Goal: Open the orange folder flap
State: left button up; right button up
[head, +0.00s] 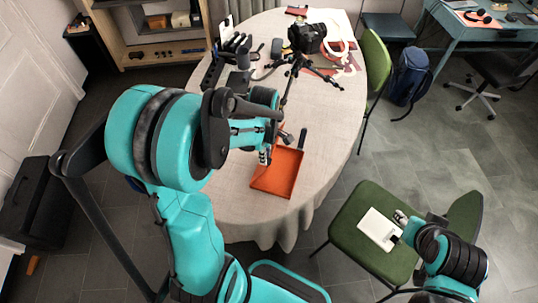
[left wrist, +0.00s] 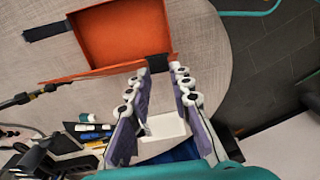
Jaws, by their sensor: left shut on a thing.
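The orange folder (head: 280,174) lies on the round table, looking like a shallow tray with raised edges. It fills the upper left of the left wrist view (left wrist: 120,36). One black strap (head: 303,138) sticks out at its far side. My left gripper (head: 264,157) is at the folder's left edge. In the left wrist view its fingers (left wrist: 157,84) are on either side of a second black strap (left wrist: 157,63) at the folder's edge, shut on it. My right gripper (head: 400,217) is low at the right, by the green chair; its jaws are too small to read.
A black tripod (head: 298,68) and a camera (head: 307,38) stand on the table (head: 326,150) behind the folder. A white flat item (head: 380,229) lies on the green chair (head: 358,207). Bare tablecloth lies right of and in front of the folder.

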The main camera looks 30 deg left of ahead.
pick_arm(q)
jog(key=shift+a+r, duration=0.1)
jog(key=shift+a, duration=0.2)
jog(key=a, duration=0.2)
jog(key=shift+s+a+r, duration=0.3)
jog(key=shift+a, duration=0.1)
jog(key=s+a, duration=0.1)
jog(key=a, duration=0.7)
jog(key=shift+s+f+b, duration=0.2)
jog(key=shift+f+b, duration=0.1)
jog(key=shift+b, duration=0.05)
dwell(1.0)
jog(key=shift+a, duration=0.15)
